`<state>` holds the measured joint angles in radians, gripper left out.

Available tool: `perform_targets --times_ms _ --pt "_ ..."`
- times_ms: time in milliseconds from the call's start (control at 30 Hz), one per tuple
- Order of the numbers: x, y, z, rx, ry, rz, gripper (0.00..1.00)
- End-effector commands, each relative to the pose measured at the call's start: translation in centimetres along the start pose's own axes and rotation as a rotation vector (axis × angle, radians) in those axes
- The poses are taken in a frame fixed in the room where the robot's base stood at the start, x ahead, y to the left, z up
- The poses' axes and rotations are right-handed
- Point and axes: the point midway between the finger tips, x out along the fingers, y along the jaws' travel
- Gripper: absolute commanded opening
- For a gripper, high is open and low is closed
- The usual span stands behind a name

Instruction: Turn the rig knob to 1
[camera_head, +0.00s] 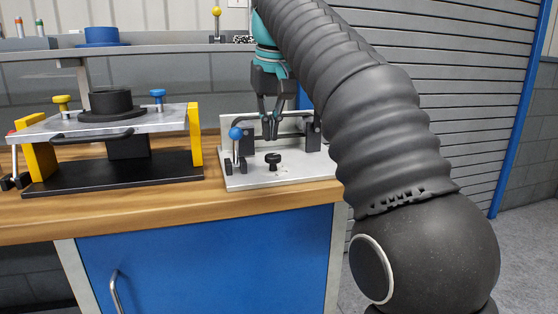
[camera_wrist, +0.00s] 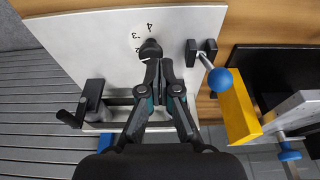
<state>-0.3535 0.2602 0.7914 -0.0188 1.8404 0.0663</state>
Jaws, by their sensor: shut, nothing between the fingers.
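The rig is a pale plate (camera_head: 240,182) on the workbench with a small black knob (camera_head: 273,159) near its front. In the wrist view the knob (camera_wrist: 150,49) has a dial printed beside it; 4, 3 and 2 are readable. I cannot make out a 1, nor clearly where the knob points. My gripper (camera_head: 270,137) hangs down just above and behind the knob in the head view, fingers shut and empty. In the wrist view the fingertips (camera_wrist: 159,66) sit close to the knob and overlap its near edge; I cannot tell whether they touch.
A blue-balled lever (camera_head: 235,134) stands at the rig's left, and a black handle bar (camera_head: 298,116) crosses behind my fingers. A larger fixture with yellow uprights (camera_head: 196,135) stands to the left. The bench's wooden front edge (camera_head: 280,197) is clear.

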Motion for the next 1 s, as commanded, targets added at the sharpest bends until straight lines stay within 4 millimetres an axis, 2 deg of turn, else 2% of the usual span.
perform_targets --times_ms 400,600,1000 --pt "4.6 0.0 1.2 0.000 0.000 0.000 0.00" --pt "5.3 0.0 1.4 0.000 0.000 0.000 0.00" --pt "5.3 0.0 1.4 0.000 0.000 0.000 0.00"
